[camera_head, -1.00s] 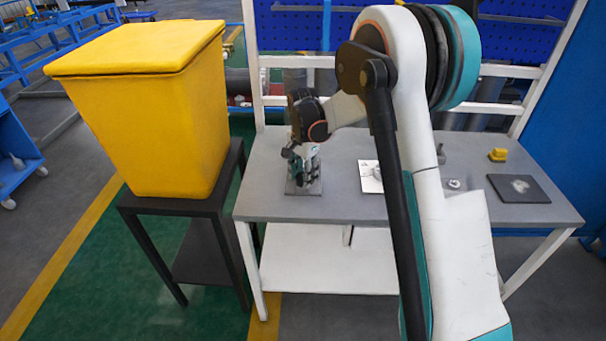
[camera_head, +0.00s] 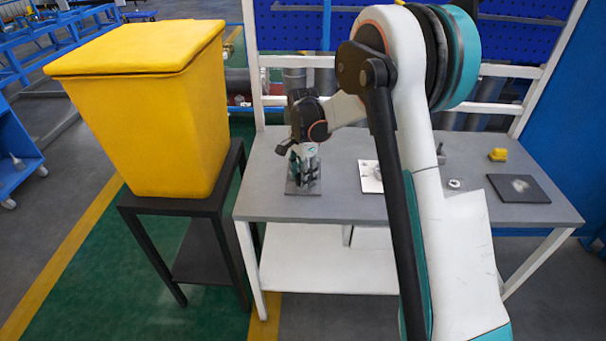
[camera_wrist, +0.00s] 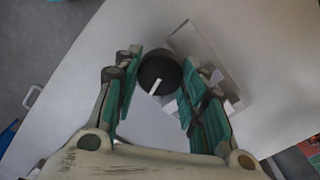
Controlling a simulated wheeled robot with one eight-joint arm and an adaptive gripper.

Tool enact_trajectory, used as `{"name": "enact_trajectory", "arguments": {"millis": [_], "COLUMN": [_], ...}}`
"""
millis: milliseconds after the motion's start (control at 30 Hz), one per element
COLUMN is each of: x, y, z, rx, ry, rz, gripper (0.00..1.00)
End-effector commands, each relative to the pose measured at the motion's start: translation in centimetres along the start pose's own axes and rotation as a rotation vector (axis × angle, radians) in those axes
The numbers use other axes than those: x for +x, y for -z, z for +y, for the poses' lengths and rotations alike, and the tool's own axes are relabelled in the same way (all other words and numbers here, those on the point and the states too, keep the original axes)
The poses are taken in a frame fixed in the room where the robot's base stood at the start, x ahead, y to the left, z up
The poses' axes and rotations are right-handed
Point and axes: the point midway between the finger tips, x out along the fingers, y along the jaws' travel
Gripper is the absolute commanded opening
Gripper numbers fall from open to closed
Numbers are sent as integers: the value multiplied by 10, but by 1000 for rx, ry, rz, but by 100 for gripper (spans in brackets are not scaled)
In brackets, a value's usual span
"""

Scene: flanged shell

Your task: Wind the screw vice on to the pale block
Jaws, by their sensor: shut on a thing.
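My gripper (camera_wrist: 161,66) points down in the wrist view, its teal-padded fingers on both sides of a dark round knob (camera_wrist: 155,76) with a white line on its top. The fingers are shut on this knob, which appears to be the screw vice's. The vice's pale grey body (camera_wrist: 212,58) shows behind and right of the knob, partly covered by the right finger. In the head view my gripper (camera_head: 304,160) is low over a dark plate (camera_head: 294,187) at the bench's left. The vice is mostly hidden there. I cannot make out the pale block for certain.
The grey bench (camera_head: 335,207) also holds a white plate with a small part (camera_head: 368,183), a small ring (camera_head: 454,184), a yellow piece (camera_head: 497,155) and a dark mat (camera_head: 525,194). A yellow bin (camera_head: 155,120) stands left of the bench.

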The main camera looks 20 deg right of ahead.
Motion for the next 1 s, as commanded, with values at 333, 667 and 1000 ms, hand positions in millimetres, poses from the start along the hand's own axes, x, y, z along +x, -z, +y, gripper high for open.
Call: {"name": "enact_trajectory", "arguments": {"millis": [333,667,1000], "x": [0,-24,-92], "y": [0,0,0], "z": [0,0,0], "rx": [-1,-1,-1], "ry": [0,0,0], "rz": [0,0,0], "gripper": [59,59,59]}}
